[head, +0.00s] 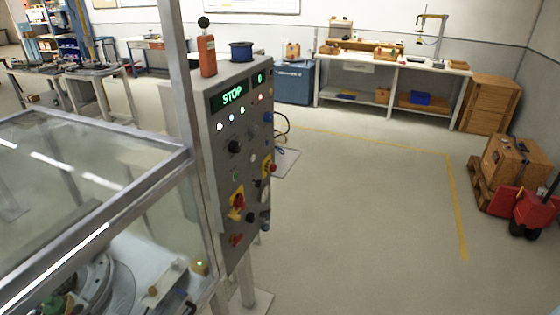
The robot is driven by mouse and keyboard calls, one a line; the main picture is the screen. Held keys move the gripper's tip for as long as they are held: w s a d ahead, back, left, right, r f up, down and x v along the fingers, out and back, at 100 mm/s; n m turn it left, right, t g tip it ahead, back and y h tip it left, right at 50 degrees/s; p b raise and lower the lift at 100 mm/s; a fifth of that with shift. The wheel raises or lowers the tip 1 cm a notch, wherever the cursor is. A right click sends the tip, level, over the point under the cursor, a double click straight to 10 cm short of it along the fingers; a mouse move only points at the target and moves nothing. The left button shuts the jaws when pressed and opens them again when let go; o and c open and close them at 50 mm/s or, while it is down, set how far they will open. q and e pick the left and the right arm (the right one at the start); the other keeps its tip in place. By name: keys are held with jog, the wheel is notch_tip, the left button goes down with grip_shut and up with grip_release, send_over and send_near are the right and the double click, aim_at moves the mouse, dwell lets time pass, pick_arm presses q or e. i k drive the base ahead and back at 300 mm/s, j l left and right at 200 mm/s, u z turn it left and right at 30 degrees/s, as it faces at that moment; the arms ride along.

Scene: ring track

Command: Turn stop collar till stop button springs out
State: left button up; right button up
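A grey control panel (240,150) stands at the centre-left, seen at an angle. Its green display (232,94) reads STOP. A red button on a yellow plate (238,199) sits in the lower left part of the panel. Another red button with yellow (270,168) sticks out near the right edge, and a red part (236,239) sits at the bottom. I cannot tell which of these is the stop button, nor make out its collar or whether it is pressed in. Neither of my grippers is in view.
A clear-walled machine enclosure (90,160) with a metal frame fills the left foreground. An orange box (207,55) and a blue spool (241,51) stand on the panel. A red pallet truck (525,210) and crates are at the right. The middle floor is clear.

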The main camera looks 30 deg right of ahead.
aim_at(268, 163)
jog(key=i+l, duration=0.2)
jog(key=l, duration=0.2)
jog(key=i+l, duration=0.2)
jog(key=l, duration=0.15)
jog(key=i+l, duration=0.15)
jog(key=l, duration=0.25)
jog(key=i+l, duration=0.2)
jog(key=l, duration=0.15)
jog(key=i+l, duration=0.2)
jog(key=l, duration=0.2)
jog(key=i+l, duration=0.2)
jog(key=l, duration=0.15)
jog(key=i+l, duration=0.2)
jog(key=l, duration=0.2)
